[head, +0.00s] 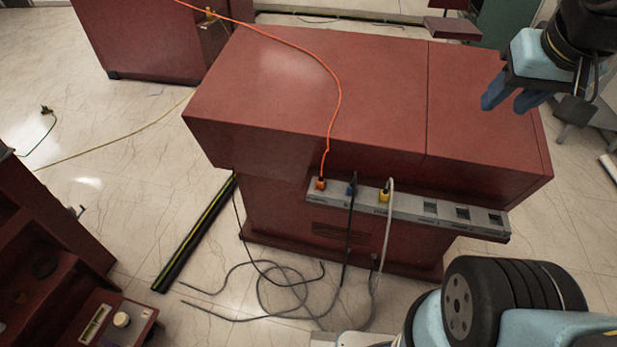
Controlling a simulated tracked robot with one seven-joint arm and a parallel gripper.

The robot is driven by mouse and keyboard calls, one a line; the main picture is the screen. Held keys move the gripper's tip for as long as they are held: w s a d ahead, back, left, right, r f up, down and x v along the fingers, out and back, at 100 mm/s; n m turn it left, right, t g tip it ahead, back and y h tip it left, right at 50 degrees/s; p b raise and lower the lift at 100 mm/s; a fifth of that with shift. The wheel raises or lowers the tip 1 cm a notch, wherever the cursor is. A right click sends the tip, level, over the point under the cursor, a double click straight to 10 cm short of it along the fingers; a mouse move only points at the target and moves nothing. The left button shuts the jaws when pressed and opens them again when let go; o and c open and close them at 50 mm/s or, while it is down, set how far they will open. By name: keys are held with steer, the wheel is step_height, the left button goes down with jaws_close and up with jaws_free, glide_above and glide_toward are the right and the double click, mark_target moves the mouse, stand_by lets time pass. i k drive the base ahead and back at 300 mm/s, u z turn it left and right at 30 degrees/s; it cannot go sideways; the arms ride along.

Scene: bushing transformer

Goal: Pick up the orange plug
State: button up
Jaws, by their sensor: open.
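The orange plug (320,184) sits at the left end of a grey socket strip (407,206) on the front of a red cabinet. An orange cable (338,95) rises from it, crosses the cabinet top and runs off toward the upper left. My gripper (503,103) is at the upper right, above the right part of the cabinet top. Its two blue fingers are apart, with nothing seen between them. It is well to the right of the orange plug and apart from it.
Several dark cables (275,285) coil on the floor before the red cabinet (300,95). A black-and-yellow strip (195,235) lies left. More red furniture stands at lower left.

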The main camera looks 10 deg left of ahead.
mark_target(321, 181)
steer(key=z, duration=0.3)
steer(key=i, duration=0.1)
steer(key=u, duration=2.85)
steer(key=k, duration=1.85)
steer(key=z, duration=0.4)
steer(key=i, duration=1)
steer(key=z, duration=0.05)
